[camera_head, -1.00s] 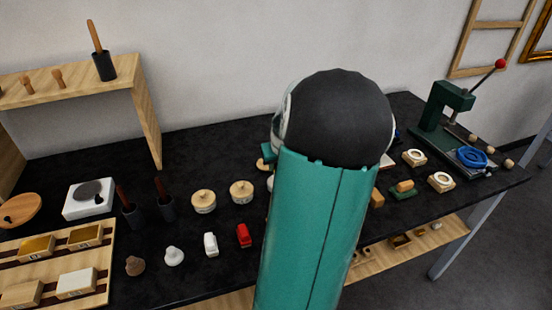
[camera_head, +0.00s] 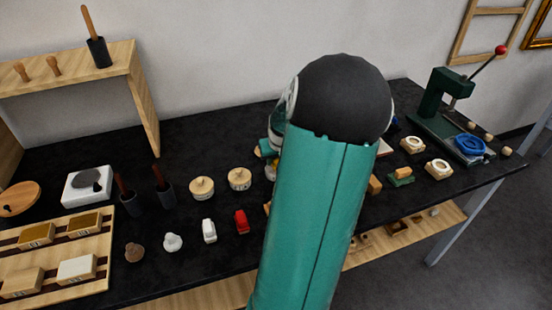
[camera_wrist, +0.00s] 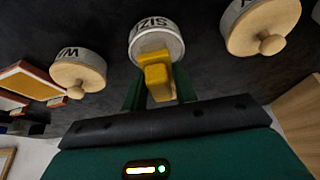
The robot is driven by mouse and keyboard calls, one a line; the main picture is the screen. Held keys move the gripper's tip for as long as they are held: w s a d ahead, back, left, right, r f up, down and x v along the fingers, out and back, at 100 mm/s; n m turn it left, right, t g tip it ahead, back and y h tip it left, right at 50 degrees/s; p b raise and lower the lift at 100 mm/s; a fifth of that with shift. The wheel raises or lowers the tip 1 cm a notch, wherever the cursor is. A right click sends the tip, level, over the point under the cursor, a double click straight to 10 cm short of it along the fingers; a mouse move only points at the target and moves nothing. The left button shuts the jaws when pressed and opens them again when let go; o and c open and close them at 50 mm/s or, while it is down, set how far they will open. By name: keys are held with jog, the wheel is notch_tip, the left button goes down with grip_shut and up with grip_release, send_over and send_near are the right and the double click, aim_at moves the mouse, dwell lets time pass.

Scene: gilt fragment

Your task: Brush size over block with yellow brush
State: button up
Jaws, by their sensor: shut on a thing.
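In the wrist view my gripper (camera_wrist: 158,88) is shut on the yellow brush (camera_wrist: 157,68). The brush's lower end meets or overlaps the mouth of the open pot marked SIZE (camera_wrist: 156,28); I cannot tell how deep it reaches. In the head view my arm hides the brush and most of my gripper. Several blocks lie on a slatted wooden rack (camera_head: 104,246) at the left, including a golden-brown block (camera_head: 37,233) and a pale block (camera_head: 76,268). I cannot tell which is the task's block.
Lidded pots (camera_wrist: 78,74) and (camera_wrist: 262,26) flank the size pot. In front stand a red stamp-like piece (camera_head: 241,221) and a white one (camera_head: 208,230). Dark cups (camera_head: 165,192) hold brushes. A green press (camera_head: 437,105) stands at the right. Black tabletop lies bare behind the pots.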

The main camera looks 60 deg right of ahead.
jog(key=shift+f, duration=0.6)
dwell(1.4)
jog(key=shift+r, duration=0.1)
jog(key=shift+r, duration=3.45)
